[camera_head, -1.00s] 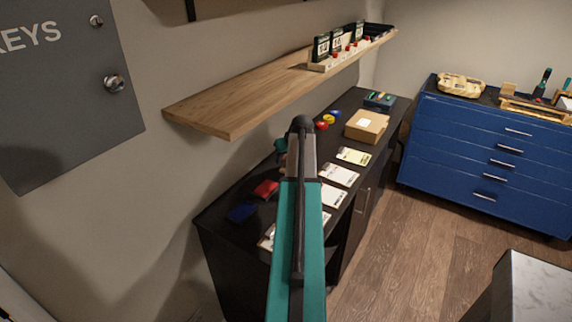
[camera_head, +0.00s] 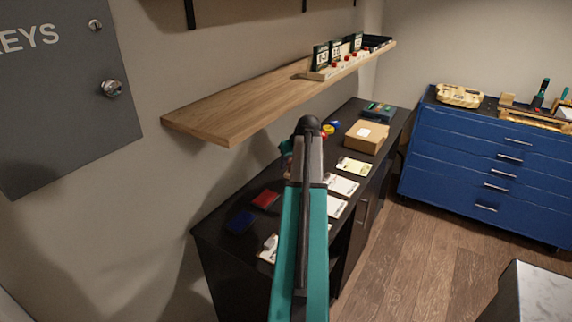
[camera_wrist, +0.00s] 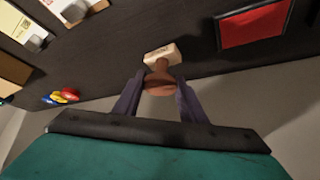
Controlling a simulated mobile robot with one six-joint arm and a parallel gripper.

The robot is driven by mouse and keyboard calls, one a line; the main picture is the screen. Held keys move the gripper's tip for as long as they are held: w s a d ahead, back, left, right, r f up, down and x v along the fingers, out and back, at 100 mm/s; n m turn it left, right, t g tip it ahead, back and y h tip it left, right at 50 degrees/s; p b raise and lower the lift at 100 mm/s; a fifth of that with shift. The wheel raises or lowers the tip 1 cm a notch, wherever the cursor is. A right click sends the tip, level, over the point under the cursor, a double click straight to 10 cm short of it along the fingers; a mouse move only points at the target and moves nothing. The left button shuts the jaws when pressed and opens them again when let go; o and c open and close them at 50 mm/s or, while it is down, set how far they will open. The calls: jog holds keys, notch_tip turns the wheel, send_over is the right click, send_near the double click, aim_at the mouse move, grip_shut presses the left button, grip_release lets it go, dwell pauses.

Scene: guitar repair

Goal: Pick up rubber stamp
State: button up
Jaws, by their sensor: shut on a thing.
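The rubber stamp (camera_wrist: 162,56) shows in the wrist view, with a pale block and a reddish-brown wooden handle. My gripper (camera_wrist: 160,86) is shut on the handle, with a dark finger on each side. The pale block points away from my gripper, toward the black counter. I cannot tell whether the block touches the counter. In the head view, my own arm hides most of the stamp and my gripper.
The black counter (camera_head: 219,222) holds a red pad (camera_head: 265,199), a blue pad (camera_head: 240,221), several cards and a cardboard box (camera_head: 367,137). A wooden shelf (camera_head: 215,120) overhangs its wall side. Blue drawers (camera_head: 470,150) stand at the right.

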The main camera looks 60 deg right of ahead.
jog(key=s+a+r+b, duration=0.1)
jog(key=s+a+b, duration=0.1)
jog(key=s, duration=1.1)
jog(key=shift+a+b, duration=0.4)
jog(key=shift+a, duration=0.1)
jog(key=shift+r, duration=0.1)
jog(key=o, duration=0.4)
jog(key=shift+c, duration=1.1)
jog(key=shift+n, duration=0.3)
